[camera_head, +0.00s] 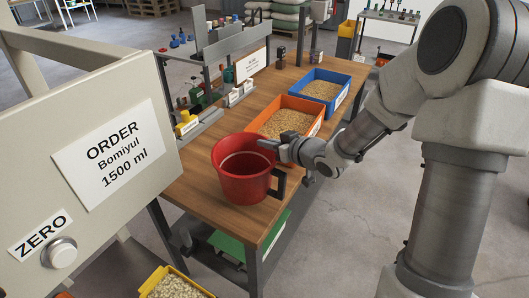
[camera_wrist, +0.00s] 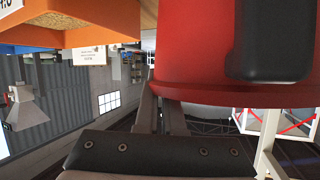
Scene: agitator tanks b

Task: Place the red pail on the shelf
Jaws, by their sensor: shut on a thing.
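The red pail (camera_head: 240,182) is upright over the near end of the wooden workbench, with a black handle on its right side. I cannot tell whether its base touches the bench top. My gripper (camera_head: 269,145) reaches in from the right and is shut on the pail's rim. In the wrist view the pail (camera_wrist: 195,45) fills the upper right with its black handle, and my gripper's fingers (camera_wrist: 160,112) meet its rim. A grey metal shelf unit (camera_head: 225,45) with small bottles stands along the bench's far left side. A lower shelf (camera_head: 225,222) is under the bench.
An orange bin (camera_head: 262,128) and a blue bin (camera_head: 346,78) of grain stand behind the pail. A panel with an order sign (camera_head: 112,152) blocks the left foreground. A yellow bin (camera_head: 152,281) is below. Bare floor lies right of the bench.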

